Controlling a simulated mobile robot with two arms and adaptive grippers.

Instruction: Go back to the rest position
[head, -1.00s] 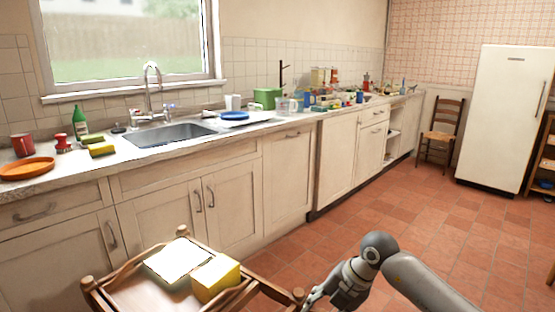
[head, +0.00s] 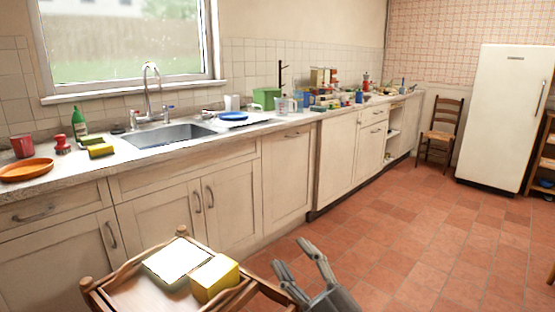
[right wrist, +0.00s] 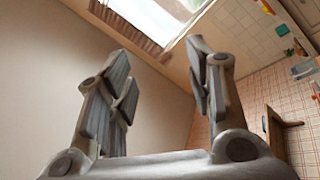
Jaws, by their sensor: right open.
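My right gripper (head: 300,268) shows at the bottom of the head view, to the right of a wooden tray cart (head: 130,292). Its fingers point up and stand apart, with nothing between them. In the right wrist view the two fingers of this gripper (right wrist: 162,100) are also apart and empty, with the wall, window and ceiling side of the room behind them. My left gripper is not in view.
On the cart lie a white-topped block (head: 178,262) and a yellow block (head: 215,278). Behind it runs a counter with a sink (head: 170,134) and many items. A chair (head: 441,120) and fridge (head: 503,120) stand at the back right. The tiled floor (head: 400,240) is clear.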

